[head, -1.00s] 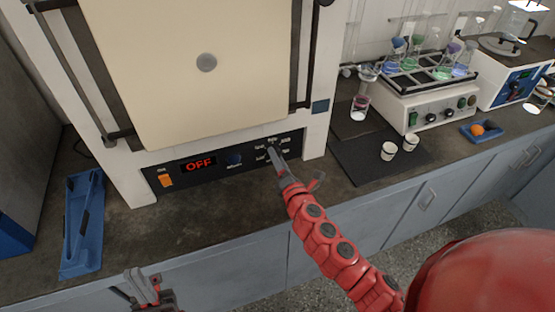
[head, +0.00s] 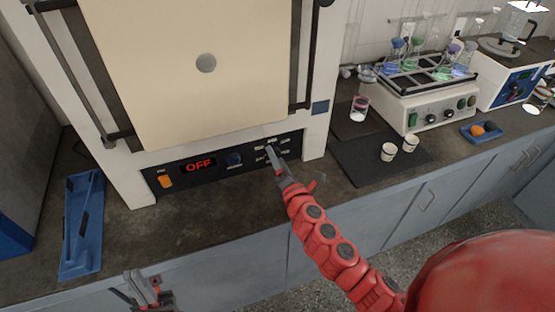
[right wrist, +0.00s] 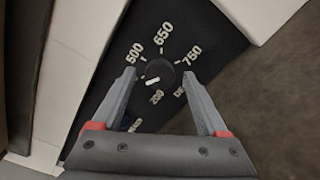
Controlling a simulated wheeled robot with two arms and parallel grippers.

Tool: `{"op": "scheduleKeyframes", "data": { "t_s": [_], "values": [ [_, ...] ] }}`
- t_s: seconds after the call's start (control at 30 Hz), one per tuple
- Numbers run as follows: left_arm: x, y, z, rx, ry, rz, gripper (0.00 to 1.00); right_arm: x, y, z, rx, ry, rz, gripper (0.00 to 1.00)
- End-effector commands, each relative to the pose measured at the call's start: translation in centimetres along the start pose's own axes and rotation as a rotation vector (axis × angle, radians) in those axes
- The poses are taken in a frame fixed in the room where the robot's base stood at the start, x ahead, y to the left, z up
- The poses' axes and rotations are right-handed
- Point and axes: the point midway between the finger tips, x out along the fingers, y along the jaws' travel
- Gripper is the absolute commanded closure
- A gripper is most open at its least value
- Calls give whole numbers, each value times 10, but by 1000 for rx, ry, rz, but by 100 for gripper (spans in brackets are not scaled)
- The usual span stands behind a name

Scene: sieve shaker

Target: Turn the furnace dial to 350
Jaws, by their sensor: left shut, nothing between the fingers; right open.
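The furnace dial (right wrist: 159,72) is a dark round knob on the black panel, with printed numbers around it. Its white mark (right wrist: 152,81) points to the lower left, between 500 and 200. No 350 label is visible; my finger covers part of that side. My right gripper (right wrist: 159,76) is open, with one fingertip on each side of the dial; I cannot tell whether either touches it. In the head view the right gripper (head: 274,158) reaches the panel's right part and partly hides the dial. My left gripper (head: 143,288) is shut and empty, low near the counter's front edge.
The panel also has an orange switch (head: 166,181), a red display (head: 199,166) reading OFF and a blue knob (head: 234,159). A blue tray (head: 82,232) lies at left. Two small cups (head: 389,151) stand on a dark mat at right. The counter before the furnace is clear.

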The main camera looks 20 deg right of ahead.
Motion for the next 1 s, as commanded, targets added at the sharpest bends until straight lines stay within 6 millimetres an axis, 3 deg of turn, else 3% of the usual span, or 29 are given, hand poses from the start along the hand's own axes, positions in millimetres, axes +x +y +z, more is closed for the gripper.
{"op": "scheduleKeyframes", "data": {
  "t_s": [0.27,0.7,1.0],
  "values": [
    [-4,0,1,0,0,0,100,-18,-2,0,-1,0,0,24],
    [-12,1,2,0,0,0,100,-119,-3,0,1,-2,-7,24],
    [-6,0,1,0,0,0,100,-163,-2,2,1,-4,-7,24]
  ]
}}
